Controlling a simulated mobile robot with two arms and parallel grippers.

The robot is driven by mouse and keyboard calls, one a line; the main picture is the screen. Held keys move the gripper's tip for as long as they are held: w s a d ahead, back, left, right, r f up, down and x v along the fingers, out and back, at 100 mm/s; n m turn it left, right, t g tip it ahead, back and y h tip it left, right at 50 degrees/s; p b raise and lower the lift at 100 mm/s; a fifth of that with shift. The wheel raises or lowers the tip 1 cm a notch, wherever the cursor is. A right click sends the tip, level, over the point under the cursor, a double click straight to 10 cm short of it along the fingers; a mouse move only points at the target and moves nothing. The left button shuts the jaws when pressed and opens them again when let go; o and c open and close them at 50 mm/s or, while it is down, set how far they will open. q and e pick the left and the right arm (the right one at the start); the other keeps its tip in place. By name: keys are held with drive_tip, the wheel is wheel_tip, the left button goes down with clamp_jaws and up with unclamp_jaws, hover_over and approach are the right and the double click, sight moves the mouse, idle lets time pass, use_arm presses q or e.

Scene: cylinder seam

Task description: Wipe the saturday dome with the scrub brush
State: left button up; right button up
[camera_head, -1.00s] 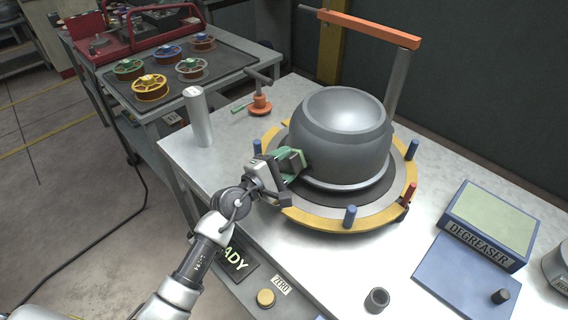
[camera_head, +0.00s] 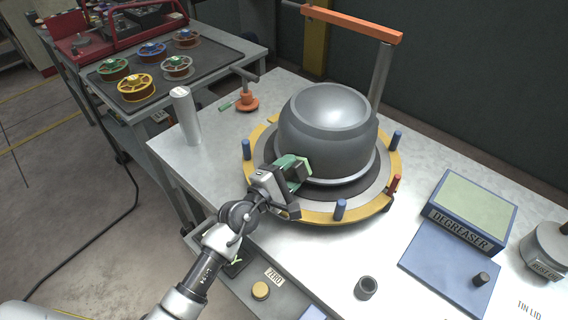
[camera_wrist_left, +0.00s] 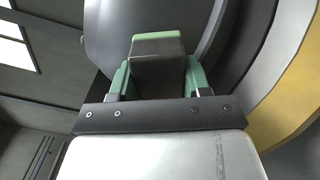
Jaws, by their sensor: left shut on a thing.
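The grey metal dome (camera_head: 327,124) sits upright on a round turntable with a yellow ring (camera_head: 392,188) and several blue pegs. My left gripper (camera_head: 290,178) is at the dome's front left side. It is shut on the scrub brush (camera_head: 297,166), a block with green parts. In the left wrist view the brush (camera_wrist_left: 157,62) is between the fingers, and the dome (camera_wrist_left: 108,32) is right behind it. The brush's far face seems to be at the dome's wall, but I cannot tell whether they touch. My right gripper is not in view.
An orange arm on a post (camera_head: 380,75) stands behind the dome. A grey cylinder (camera_head: 186,115) stands at the left of the bench. A degreaser box (camera_head: 468,211) and blue mat lie at the right. A small dark cup (camera_head: 366,288) is at the front.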

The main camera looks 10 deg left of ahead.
sight(286, 150)
use_arm(q)
drive_tip(key=shift+s+d+p, duration=0.35)
drive_tip(key=shift+s+d, duration=0.15)
drive_tip(key=shift+d, duration=0.35)
drive_tip(key=shift+w+d+r, duration=0.1)
drive_tip(key=shift+w+a, duration=0.35)
drive_tip(key=shift+a, duration=0.1)
drive_tip(key=shift+w+a+b, duration=0.65)
drive_tip(key=shift+w+a, duration=0.2)
drive_tip(key=shift+a, duration=0.25)
drive_tip(key=shift+w+a+b, duration=0.7)
drive_tip(key=shift+a, duration=0.3)
drive_tip(key=shift+w+a, duration=0.3)
drive_tip(key=shift+a, duration=0.05)
